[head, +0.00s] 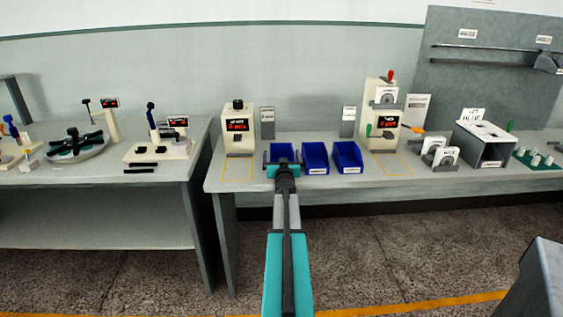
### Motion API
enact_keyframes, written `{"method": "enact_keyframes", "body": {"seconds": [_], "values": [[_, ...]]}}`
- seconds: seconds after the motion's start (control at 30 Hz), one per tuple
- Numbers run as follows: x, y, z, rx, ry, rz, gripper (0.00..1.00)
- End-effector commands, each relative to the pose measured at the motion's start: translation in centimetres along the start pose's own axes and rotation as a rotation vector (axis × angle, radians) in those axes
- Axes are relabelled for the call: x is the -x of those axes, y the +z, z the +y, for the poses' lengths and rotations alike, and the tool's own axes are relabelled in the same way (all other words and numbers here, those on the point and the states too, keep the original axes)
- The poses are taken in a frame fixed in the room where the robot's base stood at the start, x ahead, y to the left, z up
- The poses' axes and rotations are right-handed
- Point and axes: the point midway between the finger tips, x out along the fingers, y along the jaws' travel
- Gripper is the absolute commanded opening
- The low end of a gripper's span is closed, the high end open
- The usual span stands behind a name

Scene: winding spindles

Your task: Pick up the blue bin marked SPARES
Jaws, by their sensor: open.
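Three blue bins stand in a row on the right-hand bench: a left one (282,152), a middle one (316,156) and a right one (347,156). The middle and right bins have white labels on their fronts, too small to read. The left bin's front is hidden behind my gripper, so I cannot tell which bin is marked SPARES. My gripper (282,161) is open at the left bin, with a dark finger showing on each side of it. I cannot tell whether the fingers touch the bin.
The bench top (330,184) is bare along its front edge. A cream machine with a red display (238,128) stands left of the bins. Another cream machine (382,110) stands right of them. Small grey sign stands (268,122) are behind. A separate bench (90,185) is at left.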

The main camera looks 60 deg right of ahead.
Motion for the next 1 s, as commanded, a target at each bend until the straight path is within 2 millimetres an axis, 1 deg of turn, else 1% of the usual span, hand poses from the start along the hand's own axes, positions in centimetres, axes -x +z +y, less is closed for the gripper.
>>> {"method": "enact_keyframes", "body": {"seconds": [0.03, 0.2, 0.77, 0.8, 0.87, 1.0], "values": [[-0.53, 0.00, -0.01, 0.000, 0.000, 0.000, 1.00], [-1.05, -0.01, -0.05, 0.000, 0.000, 0.000, 1.00], [-1.03, -0.01, -0.14, 0.001, -0.001, 0.000, 1.00], [-1.03, -0.01, -0.14, 0.001, -0.001, 0.000, 0.97], [-1.03, -0.01, -0.15, 0.001, -0.002, 0.000, 0.86], [-1.02, 0.00, -0.16, 0.001, -0.002, 0.000, 0.63]]}}
